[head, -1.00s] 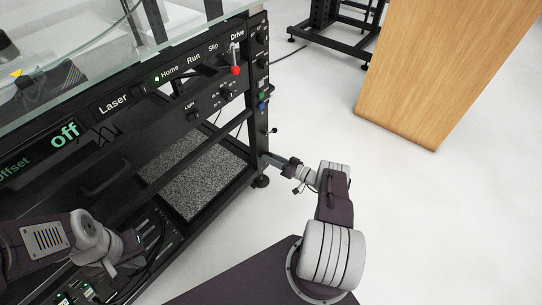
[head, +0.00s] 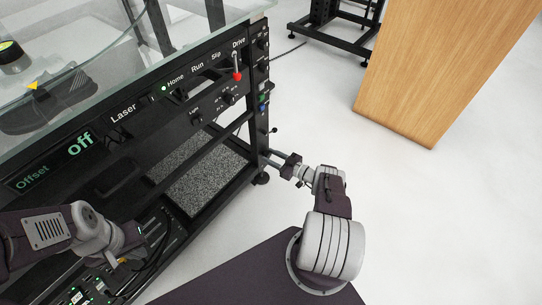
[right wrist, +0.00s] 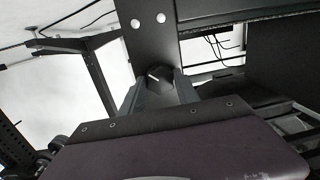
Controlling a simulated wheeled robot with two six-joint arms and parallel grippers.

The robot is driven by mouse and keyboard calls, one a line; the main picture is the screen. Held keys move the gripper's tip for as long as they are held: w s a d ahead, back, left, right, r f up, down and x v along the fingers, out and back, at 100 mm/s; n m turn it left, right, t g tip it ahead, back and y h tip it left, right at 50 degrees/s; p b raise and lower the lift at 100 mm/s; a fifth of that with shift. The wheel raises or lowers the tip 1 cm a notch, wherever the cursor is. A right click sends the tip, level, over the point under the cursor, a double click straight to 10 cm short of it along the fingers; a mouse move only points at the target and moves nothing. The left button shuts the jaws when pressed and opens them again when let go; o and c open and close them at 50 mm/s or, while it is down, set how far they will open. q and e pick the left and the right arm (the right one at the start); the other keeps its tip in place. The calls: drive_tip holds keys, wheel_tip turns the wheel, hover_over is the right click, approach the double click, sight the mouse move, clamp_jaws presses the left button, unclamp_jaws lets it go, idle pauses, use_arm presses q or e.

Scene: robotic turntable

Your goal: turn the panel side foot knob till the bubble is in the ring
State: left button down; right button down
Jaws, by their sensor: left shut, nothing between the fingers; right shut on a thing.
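A round black bubble level (head: 10,56) with a yellow-green top stands at the upper left of the head view, cut by the picture edge; its bubble and ring are too small to read. My right gripper (head: 270,158) reaches the lower corner of the black frame, near its foot (head: 261,179). In the right wrist view a dark knob (right wrist: 156,78) with a white mark sits between the fingers of my right gripper (right wrist: 160,92), which is shut on it. My left gripper (head: 136,238) is at the lower left, shut and empty, its fingertips hard to make out.
The black control panel (head: 150,108) shows "Laser", "off" and "Offset", with a red-tipped lever (head: 237,75) at its right. A glass top (head: 190,40) covers the rig. A wooden block (head: 445,65) stands on the clear white floor at right.

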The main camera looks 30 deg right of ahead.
idle(0.4)
drive_tip(key=c, duration=0.9)
unclamp_jaws()
drive_tip(key=shift+s+d+r, duration=0.1)
drive_tip(key=shift+s+d, duration=0.05)
drive_tip(key=shift+s, duration=0.1)
drive_tip(key=p+v, duration=0.2)
drive_tip(key=v, duration=0.6)
drive_tip(key=shift+s+p, duration=0.2)
drive_tip(key=shift+p, duration=0.2)
